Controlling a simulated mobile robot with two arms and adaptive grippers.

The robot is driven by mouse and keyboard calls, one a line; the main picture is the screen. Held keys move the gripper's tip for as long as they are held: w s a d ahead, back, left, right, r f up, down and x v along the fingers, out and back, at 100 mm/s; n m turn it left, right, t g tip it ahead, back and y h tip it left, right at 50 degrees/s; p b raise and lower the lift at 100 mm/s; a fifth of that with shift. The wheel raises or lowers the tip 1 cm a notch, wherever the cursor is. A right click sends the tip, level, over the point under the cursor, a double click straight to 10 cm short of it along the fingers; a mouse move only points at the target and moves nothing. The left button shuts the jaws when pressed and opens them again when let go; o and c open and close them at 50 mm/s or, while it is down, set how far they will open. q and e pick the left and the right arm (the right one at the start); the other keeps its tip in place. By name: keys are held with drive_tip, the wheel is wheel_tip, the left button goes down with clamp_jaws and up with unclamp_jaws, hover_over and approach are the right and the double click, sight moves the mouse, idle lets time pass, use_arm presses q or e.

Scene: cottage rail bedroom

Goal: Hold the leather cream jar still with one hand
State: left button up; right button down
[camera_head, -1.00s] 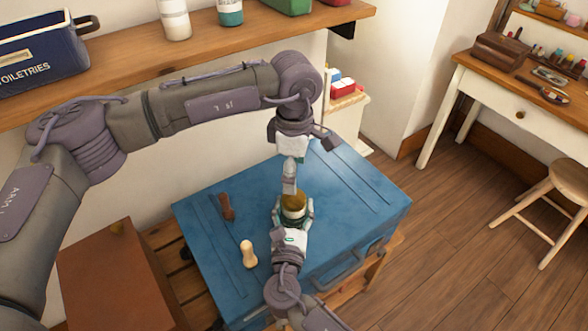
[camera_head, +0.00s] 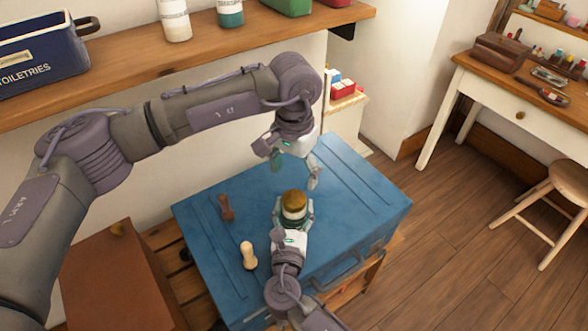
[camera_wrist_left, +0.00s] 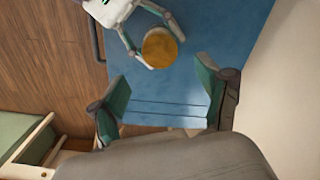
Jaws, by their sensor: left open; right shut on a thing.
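The leather cream jar (camera_head: 293,200), with a golden-brown lid and pale body, stands on the blue trunk (camera_head: 345,185). My right gripper (camera_head: 293,214) is shut around the jar's body from the near side. My left gripper (camera_head: 298,174) is open and empty, above and behind the jar, apart from it. In the left wrist view the jar's round lid (camera_wrist_left: 160,47) shows between the fingers of my right gripper (camera_wrist_left: 150,45). The open fingers of my left gripper (camera_wrist_left: 162,95) frame bare blue trunk top there.
A brown-handled tool (camera_head: 226,208) and a pale wooden knob-shaped piece (camera_head: 249,255) lie or stand on the trunk, left of the jar. A shelf (camera_head: 130,80) with bottles and a toiletries box (camera_head: 40,55) runs above. The trunk's right side is clear.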

sight(294, 198)
use_arm(q)
drive_tip(key=shift+f, duration=3.95)
